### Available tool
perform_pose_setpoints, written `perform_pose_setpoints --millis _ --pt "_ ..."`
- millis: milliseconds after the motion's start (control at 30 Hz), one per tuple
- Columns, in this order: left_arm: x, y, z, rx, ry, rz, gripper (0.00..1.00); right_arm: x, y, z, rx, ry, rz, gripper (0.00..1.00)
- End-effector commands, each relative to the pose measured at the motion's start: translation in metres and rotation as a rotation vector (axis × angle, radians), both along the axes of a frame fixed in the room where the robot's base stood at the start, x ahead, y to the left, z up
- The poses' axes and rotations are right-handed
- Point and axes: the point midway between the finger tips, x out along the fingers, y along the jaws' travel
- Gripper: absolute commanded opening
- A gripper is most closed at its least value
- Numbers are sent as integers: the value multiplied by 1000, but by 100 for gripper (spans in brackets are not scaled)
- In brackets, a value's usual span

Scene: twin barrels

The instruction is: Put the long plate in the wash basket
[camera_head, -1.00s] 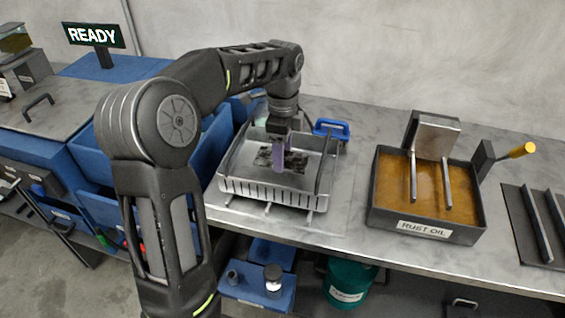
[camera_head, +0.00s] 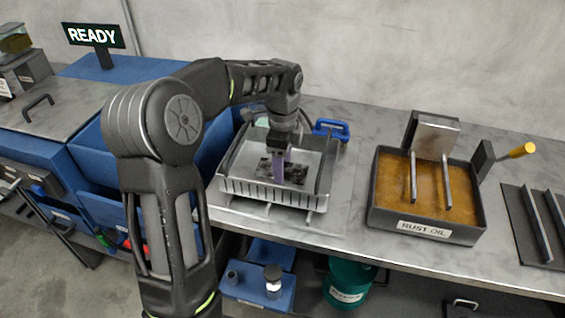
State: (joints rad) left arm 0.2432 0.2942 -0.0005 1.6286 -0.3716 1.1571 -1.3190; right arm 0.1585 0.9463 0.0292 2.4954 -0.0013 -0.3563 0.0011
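The wash basket (camera_head: 262,190) is a metal tray with slotted sides, standing on the bench in the middle of the view. A dark, mottled flat piece (camera_head: 296,170) lies on its floor; I cannot tell whether it is the long plate. My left gripper (camera_head: 277,178) reaches down into the basket from above, its purple fingers over or against the dark piece. The fingers overlap from this angle, so their gap and any grip on the piece are hidden. My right gripper is not in view.
A tank labelled RUST OIL (camera_head: 425,228) stands to the right, with a metal block (camera_head: 436,138) and two bars over the oil. A blue handle (camera_head: 331,128) is behind the basket. Blue bins (camera_head: 95,150) are at the left. The bench strip between basket and tank is clear.

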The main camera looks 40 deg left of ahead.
Motion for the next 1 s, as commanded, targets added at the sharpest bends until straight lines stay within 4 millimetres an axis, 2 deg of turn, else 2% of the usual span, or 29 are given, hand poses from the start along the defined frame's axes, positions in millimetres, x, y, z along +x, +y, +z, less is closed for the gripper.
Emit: perform_pose_setpoints --millis 33,233,467,633,767,1000 --pt "0 0 0 0 1 0 65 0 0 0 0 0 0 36" --pt "0 0 0 0 1 0 81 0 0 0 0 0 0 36" --pt "0 0 1 0 0 0 81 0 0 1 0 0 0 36" --pt "0 0 9 0 -1 0 81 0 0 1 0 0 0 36" --pt "1 0 26 1 -2 1 81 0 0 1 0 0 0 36" --pt "1 0 76 0 -4 1 81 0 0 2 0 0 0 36"
